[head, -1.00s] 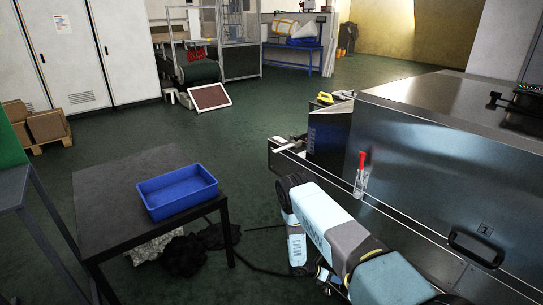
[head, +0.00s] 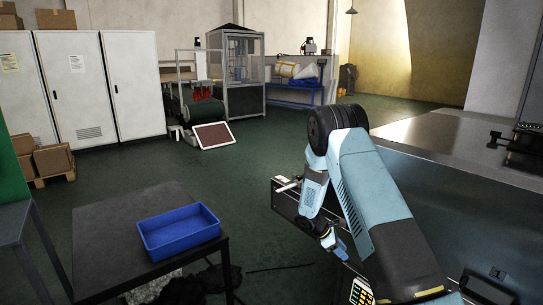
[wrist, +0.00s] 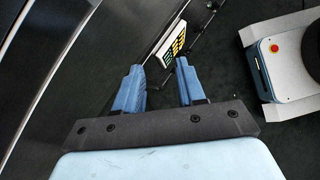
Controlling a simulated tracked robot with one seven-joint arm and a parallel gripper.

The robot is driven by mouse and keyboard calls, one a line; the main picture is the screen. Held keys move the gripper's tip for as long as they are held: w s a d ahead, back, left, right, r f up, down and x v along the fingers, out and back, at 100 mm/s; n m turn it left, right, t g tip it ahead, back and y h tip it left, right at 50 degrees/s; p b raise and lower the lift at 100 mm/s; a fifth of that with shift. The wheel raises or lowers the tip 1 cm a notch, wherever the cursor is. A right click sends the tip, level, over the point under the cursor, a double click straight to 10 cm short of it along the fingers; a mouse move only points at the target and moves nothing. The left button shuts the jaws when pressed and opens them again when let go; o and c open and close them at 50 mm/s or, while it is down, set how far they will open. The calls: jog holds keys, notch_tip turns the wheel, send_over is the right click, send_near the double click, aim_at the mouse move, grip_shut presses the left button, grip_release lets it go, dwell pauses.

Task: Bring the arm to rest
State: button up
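My arm is raised, with its bend high at the middle right of the head view and its forearm pointing down. My gripper (head: 338,248) hangs beside the metal dryer housing (head: 445,195). In the wrist view my gripper (wrist: 158,70) shows two blue fingers spread apart with nothing between them, so it is open and empty. The fingertips point toward the dark floor and a small keypad panel (wrist: 172,43) with coloured keys. I cannot tell how far the panel is from the fingertips.
A black table (head: 95,255) with an empty-looking blue bin (head: 180,235) stands at the lower left. The dryer housing fills the right. White cabinets (head: 80,90) and a conveyor (head: 203,112) stand at the back. The floor between is mostly clear.

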jog(key=s+r+m+t+y, duration=0.1)
jog(key=s+r+m, duration=0.25)
jog(key=r, duration=0.75)
jog(key=s+r+m+y, duration=0.2)
jog(key=s+r, duration=0.3)
jog(key=r, duration=0.5)
jog(key=s+r+m+t+y, duration=0.1)
jog(key=s+r+m, duration=0.25)
jog(key=r, duration=0.75)
jog(key=s+a+r+m+t+y, duration=0.1)
jog(key=s+r, duration=0.3)
jog(key=s, duration=0.5)
jog(key=s+a+r+m+t+y, duration=0.1)
jog(key=s+r+m, duration=0.3)
jog(key=s, duration=0.5)
jog(key=s+a+r+m+t+y, duration=0.1)
jog(key=s+r, duration=0.3)
jog(key=s, duration=0.5)
jog(key=shift+a+r+m+t+y, duration=0.25)
jog(key=shift+r+m+t+y, duration=0.1)
jog(key=shift+m+t+y, duration=0.35)
jog(key=shift+a, duration=0.1)
